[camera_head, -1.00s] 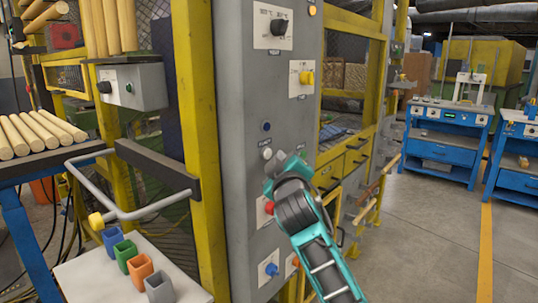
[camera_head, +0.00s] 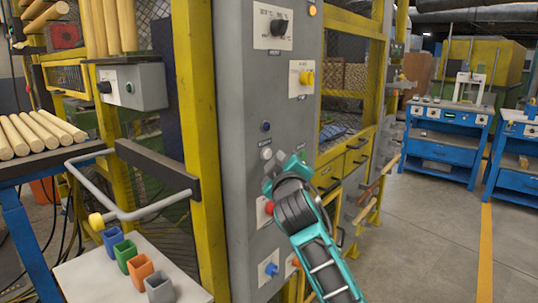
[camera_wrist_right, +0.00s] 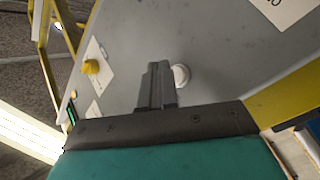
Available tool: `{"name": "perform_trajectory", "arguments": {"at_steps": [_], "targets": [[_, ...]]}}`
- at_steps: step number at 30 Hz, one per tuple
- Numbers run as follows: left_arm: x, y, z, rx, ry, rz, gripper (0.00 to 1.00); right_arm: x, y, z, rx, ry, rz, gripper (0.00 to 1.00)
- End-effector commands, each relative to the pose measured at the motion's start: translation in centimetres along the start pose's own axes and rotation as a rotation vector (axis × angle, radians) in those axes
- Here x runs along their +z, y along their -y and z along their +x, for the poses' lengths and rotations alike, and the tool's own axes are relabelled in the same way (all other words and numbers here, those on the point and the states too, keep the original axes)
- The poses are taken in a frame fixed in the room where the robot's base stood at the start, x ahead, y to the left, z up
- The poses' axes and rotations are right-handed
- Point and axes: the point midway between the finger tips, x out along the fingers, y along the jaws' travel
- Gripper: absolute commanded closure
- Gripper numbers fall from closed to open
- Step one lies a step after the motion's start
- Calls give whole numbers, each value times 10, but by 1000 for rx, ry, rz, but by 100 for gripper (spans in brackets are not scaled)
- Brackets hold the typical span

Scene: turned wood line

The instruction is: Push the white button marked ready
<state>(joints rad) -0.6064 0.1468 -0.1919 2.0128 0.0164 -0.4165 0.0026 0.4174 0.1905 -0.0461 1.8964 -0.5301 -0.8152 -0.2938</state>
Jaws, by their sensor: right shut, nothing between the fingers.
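The white button (camera_head: 266,154) is on the grey panel (camera_head: 243,100), below a small dark blue button. It also shows in the right wrist view (camera_wrist_right: 181,75), just right of my fingertips. My right gripper (camera_head: 270,180) is in front of the panel, just below the white button in the head view. In the right wrist view its fingers (camera_wrist_right: 156,80) are shut together with nothing between them. I cannot tell whether the fingertips touch the panel. My left gripper is not in view.
A red button (camera_head: 268,207) is partly hidden beside my right gripper. A blue knob (camera_head: 271,269) is lower on the panel, and a yellow knob (camera_head: 306,78) and a black knob (camera_head: 279,27) are above. A yellow post (camera_head: 200,130) stands left of the panel.

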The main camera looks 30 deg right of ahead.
Motion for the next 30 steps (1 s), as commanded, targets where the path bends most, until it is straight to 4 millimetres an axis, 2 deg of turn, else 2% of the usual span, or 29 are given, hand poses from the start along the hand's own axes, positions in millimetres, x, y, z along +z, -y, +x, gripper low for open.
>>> {"name": "perform_trajectory", "arguments": {"at_steps": [30], "targets": [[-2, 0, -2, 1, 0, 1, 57, -7, 6, 8, 0, -1, 1, 100]]}}
